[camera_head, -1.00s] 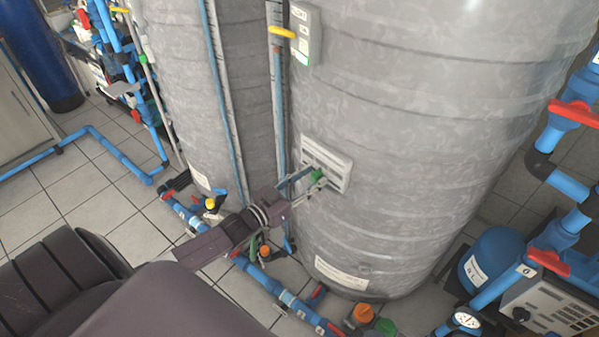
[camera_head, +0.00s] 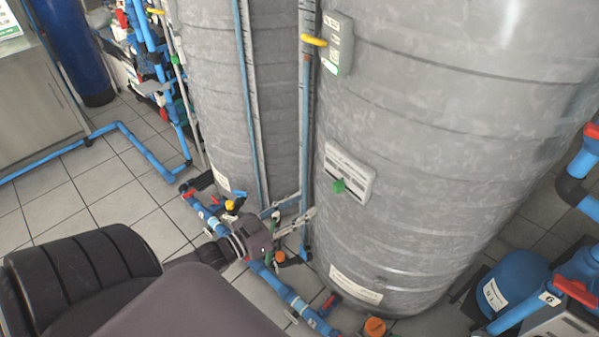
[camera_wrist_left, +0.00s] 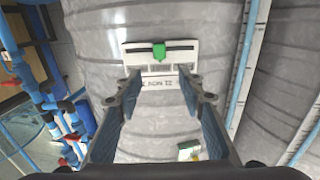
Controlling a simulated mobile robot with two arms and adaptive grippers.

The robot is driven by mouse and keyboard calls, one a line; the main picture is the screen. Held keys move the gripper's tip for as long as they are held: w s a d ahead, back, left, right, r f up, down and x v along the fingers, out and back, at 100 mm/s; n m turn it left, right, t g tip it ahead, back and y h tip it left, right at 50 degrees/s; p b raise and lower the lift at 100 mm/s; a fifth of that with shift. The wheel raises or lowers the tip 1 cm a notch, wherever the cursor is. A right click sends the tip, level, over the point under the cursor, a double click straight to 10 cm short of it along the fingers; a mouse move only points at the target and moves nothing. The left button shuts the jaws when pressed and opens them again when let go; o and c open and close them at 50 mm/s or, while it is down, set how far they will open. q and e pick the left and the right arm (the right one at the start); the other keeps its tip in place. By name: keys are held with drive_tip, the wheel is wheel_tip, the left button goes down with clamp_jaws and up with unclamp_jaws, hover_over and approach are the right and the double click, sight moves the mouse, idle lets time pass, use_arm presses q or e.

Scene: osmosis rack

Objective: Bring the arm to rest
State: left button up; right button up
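My left gripper (camera_head: 294,212) is in front of the grey tanks in the head view, low and to the left of a white slider panel (camera_head: 348,172) with a green knob (camera_head: 338,186). In the left wrist view, its two fingers (camera_wrist_left: 160,97) are spread wide with nothing between them. The panel (camera_wrist_left: 140,52) and green knob (camera_wrist_left: 159,51) show beyond the fingertips, apart from them. My right gripper is in neither view.
Two large grey tanks (camera_head: 430,150) fill the middle and right. Blue pipes (camera_head: 290,297) with valves run along the floor at their base. Tiled floor (camera_head: 130,190) is clear at left. A blue pump (camera_head: 512,285) stands lower right.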

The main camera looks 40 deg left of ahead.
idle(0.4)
use_arm(q)
drive_tip(key=s+a+f+n+g+y, duration=0.15)
drive_tip(key=s+f+g, duration=0.35)
drive_tip(key=f, duration=1)
drive_tip(key=s+f+g+y, duration=0.25)
drive_tip(key=s+f, duration=0.45)
drive_tip(key=f, duration=0.8)
drive_tip(key=s+d+f+g, duration=0.3)
drive_tip(key=s+f, duration=0.3)
drive_tip(key=s, duration=0.3)
drive_tip(key=s+d+f+g, duration=0.3)
drive_tip(key=s+d+f, duration=0.3)
drive_tip(key=s, duration=0.3)
drive_tip(key=s+d+f+m+g, duration=0.1)
drive_tip(key=s+d+f+g, duration=0.2)
drive_tip(key=s+f, duration=0.3)
drive_tip(key=s+d, duration=0.1)
drive_tip(key=s, duration=0.2)
drive_tip(key=shift+s+d, duration=0.15)
drive_tip(key=shift+s, duration=0.1)
